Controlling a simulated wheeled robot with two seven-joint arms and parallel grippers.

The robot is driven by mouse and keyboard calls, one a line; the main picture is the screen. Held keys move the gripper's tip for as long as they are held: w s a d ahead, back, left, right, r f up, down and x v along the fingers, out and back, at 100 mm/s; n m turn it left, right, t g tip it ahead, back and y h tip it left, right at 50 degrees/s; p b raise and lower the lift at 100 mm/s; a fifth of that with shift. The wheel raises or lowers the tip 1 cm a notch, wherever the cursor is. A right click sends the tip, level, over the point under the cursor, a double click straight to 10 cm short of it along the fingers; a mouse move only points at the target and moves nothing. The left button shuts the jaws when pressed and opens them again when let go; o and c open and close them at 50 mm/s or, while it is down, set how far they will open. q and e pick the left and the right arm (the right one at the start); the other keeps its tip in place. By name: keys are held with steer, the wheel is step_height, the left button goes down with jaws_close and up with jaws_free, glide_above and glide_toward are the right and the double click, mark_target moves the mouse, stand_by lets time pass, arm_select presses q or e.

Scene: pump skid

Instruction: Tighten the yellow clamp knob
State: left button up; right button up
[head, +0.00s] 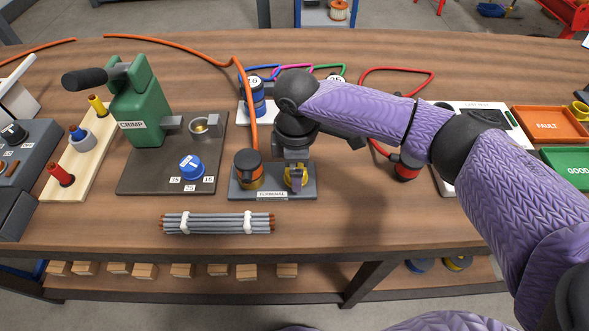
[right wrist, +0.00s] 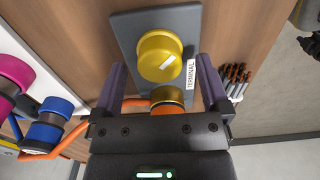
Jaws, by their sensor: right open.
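The yellow clamp knob (head: 288,180) sits on the right of the dark terminal block (head: 238,191), partly hidden behind a finger of my right gripper (head: 296,172). The right wrist view shows the knob (right wrist: 153,48) from above, round with a white mark on its top. My right gripper (right wrist: 163,68) is open and points down at the block, with one finger on each side of the knob; I see gaps between knob and fingers. An orange-and-black cable end (head: 249,176) stands on the block beside the knob. My left gripper is out of view.
A green crimp press (head: 140,108) with a blue dial (head: 191,167) stands to the left. A tied bundle of grey cables (head: 218,223) lies in front of the block. Cable ends with coloured leads stand behind. Orange (head: 549,124) and green trays lie far right.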

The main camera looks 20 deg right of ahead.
steer(key=shift+f, duration=0.55)
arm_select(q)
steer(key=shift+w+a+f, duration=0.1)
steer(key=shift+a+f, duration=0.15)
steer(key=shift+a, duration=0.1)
